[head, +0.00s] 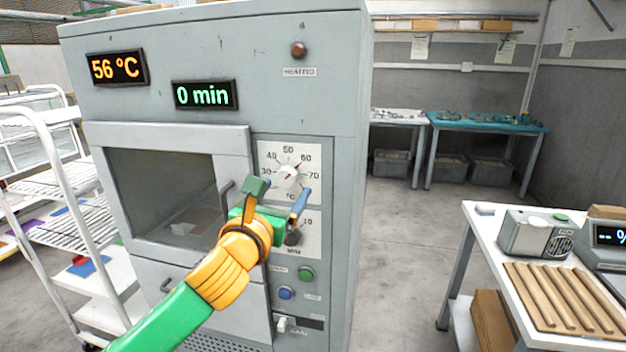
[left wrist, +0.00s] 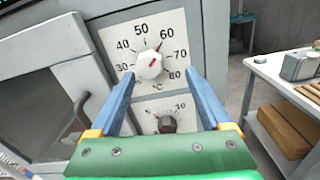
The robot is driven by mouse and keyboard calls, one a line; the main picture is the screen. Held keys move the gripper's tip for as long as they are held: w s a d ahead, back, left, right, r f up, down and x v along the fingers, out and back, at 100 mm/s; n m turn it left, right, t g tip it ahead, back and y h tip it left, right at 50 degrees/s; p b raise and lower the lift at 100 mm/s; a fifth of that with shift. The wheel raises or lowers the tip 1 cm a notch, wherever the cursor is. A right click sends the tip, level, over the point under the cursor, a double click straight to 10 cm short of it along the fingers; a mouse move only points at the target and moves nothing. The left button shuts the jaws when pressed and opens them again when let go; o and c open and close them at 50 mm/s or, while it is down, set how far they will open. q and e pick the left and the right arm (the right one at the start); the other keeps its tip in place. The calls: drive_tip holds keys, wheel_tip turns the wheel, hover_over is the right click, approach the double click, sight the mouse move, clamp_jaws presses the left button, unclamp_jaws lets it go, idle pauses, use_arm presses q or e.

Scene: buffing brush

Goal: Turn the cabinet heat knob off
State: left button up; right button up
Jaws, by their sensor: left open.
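The grey heating cabinet (head: 220,60) has a white temperature dial panel with a white heat knob (head: 288,176) on its right side. In the left wrist view the knob (left wrist: 149,65) has a red pointer aimed near 60. A dark minute knob (left wrist: 167,124) sits below it, and it shows partly in the head view (head: 293,238). My left gripper (head: 278,192) is open and empty in front of the panel, just below the heat knob. In the left wrist view its blue fingers (left wrist: 162,82) stand either side of the knob, apart from it. My right gripper is not in view.
The cabinet displays read 56 °C (head: 117,68) and 0 min (head: 205,94). A door handle (head: 227,200) is left of the dials. A green button (head: 306,274) and a blue button (head: 285,293) are below. A white rack (head: 75,200) stands left.

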sight(285, 179)
use_arm(q)
drive_tip(key=w, duration=0.2)
drive_tip(key=w+a+p, duration=0.1)
drive_tip(key=shift+w+a+r, duration=0.2)
drive_tip(key=shift+w, duration=0.15)
drive_tip(key=shift+w+d+f+p, duration=0.1)
drive_tip(key=shift+w+d+p, duration=0.2)
drive_tip(key=shift+w+d, duration=0.65)
drive_tip(key=shift+w, duration=0.05)
drive_tip(key=shift+a, duration=0.25)
drive_tip(key=shift+c, duration=1.1)
clamp_jaws()
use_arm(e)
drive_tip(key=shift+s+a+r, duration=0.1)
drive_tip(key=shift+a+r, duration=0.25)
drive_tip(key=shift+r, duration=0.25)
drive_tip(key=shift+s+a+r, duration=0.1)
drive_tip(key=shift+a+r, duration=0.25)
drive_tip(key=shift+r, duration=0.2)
